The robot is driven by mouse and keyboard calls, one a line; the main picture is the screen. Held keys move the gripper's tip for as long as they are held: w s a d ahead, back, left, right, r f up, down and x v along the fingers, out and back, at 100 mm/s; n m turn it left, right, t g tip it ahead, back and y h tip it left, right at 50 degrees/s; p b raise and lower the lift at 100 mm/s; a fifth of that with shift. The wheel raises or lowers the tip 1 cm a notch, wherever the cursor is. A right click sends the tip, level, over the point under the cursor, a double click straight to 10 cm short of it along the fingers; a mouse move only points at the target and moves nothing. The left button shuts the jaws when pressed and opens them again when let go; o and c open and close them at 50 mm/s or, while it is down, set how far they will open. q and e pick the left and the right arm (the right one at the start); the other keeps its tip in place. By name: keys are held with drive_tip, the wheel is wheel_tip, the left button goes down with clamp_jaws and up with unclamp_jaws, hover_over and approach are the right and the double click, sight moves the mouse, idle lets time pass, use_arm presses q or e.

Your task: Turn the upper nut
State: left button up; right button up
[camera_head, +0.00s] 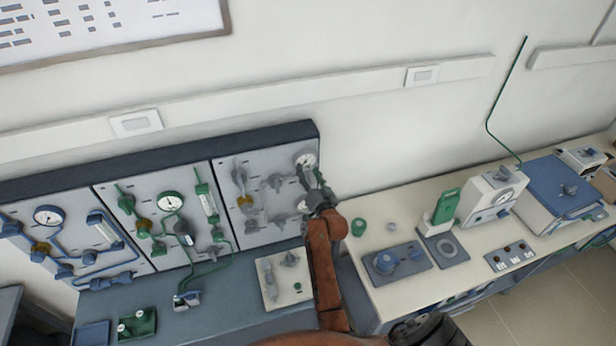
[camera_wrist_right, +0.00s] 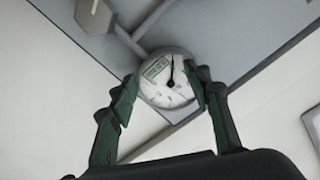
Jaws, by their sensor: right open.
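My right gripper (camera_head: 316,184) is at the right side of the rightmost panel (camera_head: 231,213), beside a round white gauge (camera_head: 304,160). In the right wrist view, my right gripper (camera_wrist_right: 165,86) is open, with one green finger on each side of a white gauge dial (camera_wrist_right: 170,90). I cannot tell whether the fingers touch it. A pipe (camera_wrist_right: 132,40) runs from the dial to a grey fitting (camera_wrist_right: 95,14). I cannot tell which part is the upper nut; the gripper and arm cover part of the panel's right side. My left gripper is not in view.
Other panels with gauges (camera_head: 171,202), pipes and valves stand to the left. A white plate with fittings (camera_head: 271,285) lies below, near my right arm.

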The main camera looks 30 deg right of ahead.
drive_tip(key=shift+s+d+f+n, duration=0.1)
drive_tip(key=shift+d+f+n, duration=0.25)
drive_tip(key=shift+n, duration=0.45)
drive_tip(key=s+a+f+m+b, duration=0.1)
drive_tip(key=s+f+m+b, duration=0.3)
drive_tip(key=m, duration=1.3)
drive_tip(key=s+a+f+m+b, duration=0.15)
drive_tip(key=f+m, duration=0.35)
drive_tip(key=m, duration=1.2)
drive_tip(key=x, duration=0.7)
drive_tip(key=shift+w+d+f+b, duration=0.15)
drive_tip(key=shift+w+d+b, duration=0.1)
drive_tip(key=shift+w+b, duration=0.1)
drive_tip(key=shift+c, duration=0.7)
